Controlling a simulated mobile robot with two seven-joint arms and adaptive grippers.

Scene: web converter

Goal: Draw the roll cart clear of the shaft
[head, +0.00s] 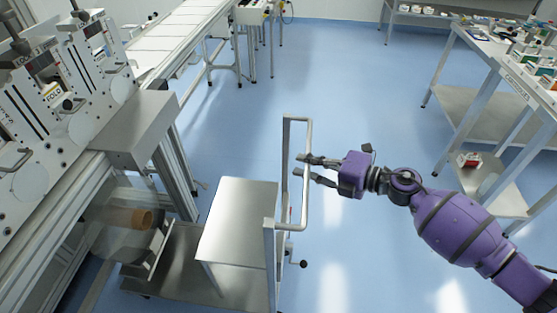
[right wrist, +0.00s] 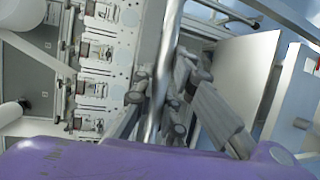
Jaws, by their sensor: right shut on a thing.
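The steel roll cart (head: 237,205) stands on the floor beside the converter machine, with its flat top and lower base showing. Its upright handle frame (head: 307,200) is on its right side. My right gripper (head: 301,168) reaches in from the right and is shut on the handle's vertical bar. In the right wrist view the bar (right wrist: 172,40) runs between the fingers (right wrist: 165,98). A brown core (head: 142,219) on the machine side sits left of the cart, in a see-through roll; I cannot make out the shaft itself. My left gripper is not in view.
The converter machine (head: 130,125) and its frame line the left side. A conveyor (head: 165,35) runs along the back left. Steel tables (head: 490,75) with boxes stand at the right. The blue floor (head: 330,75) between is clear.

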